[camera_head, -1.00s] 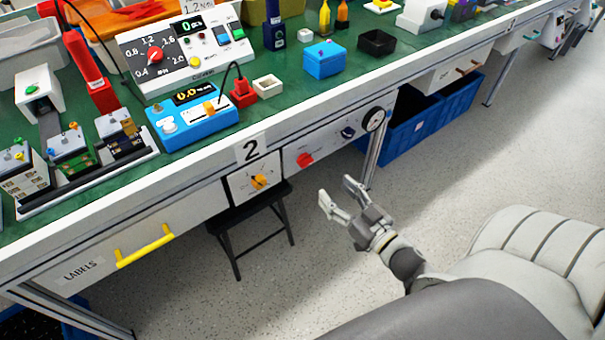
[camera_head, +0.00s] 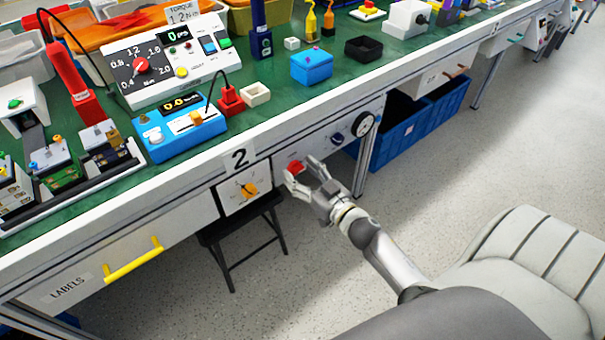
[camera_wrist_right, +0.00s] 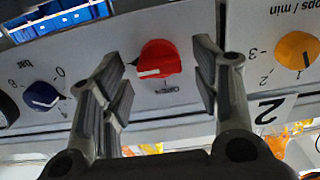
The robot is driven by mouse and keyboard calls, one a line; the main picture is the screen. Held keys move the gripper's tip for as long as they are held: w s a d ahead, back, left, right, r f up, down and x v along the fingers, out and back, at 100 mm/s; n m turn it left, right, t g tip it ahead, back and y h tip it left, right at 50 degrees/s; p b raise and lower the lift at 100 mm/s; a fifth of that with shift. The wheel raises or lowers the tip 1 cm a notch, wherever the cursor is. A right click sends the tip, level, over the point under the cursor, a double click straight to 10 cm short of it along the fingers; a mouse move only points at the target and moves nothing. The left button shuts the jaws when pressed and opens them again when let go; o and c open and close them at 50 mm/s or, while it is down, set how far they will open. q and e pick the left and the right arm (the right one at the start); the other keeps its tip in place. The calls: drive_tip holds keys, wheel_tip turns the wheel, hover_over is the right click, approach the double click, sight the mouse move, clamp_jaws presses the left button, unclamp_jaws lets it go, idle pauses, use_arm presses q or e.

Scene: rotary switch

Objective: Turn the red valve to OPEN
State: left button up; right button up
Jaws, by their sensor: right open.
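The red valve (camera_head: 296,167) is a round knob on the white front panel under the bench. In the right wrist view the valve (camera_wrist_right: 160,57) shows with its white pointer mark toward the picture's left. An upside-down OPEN label sits just below it there, so the mark is not at the label. My right gripper (camera_head: 302,167) is open at the panel. In the wrist view its fingers (camera_wrist_right: 164,80) stand on either side of the valve, with gaps visible on both sides. My left gripper is not in view.
An orange knob (camera_head: 249,189) and a blue knob (camera_head: 337,139) flank the valve on the panel. A round gauge (camera_head: 364,123) sits farther right. A black stool (camera_head: 240,232) stands below, and blue crates (camera_head: 403,133) sit under the bench.

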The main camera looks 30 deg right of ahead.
drive_tip(key=c, duration=1)
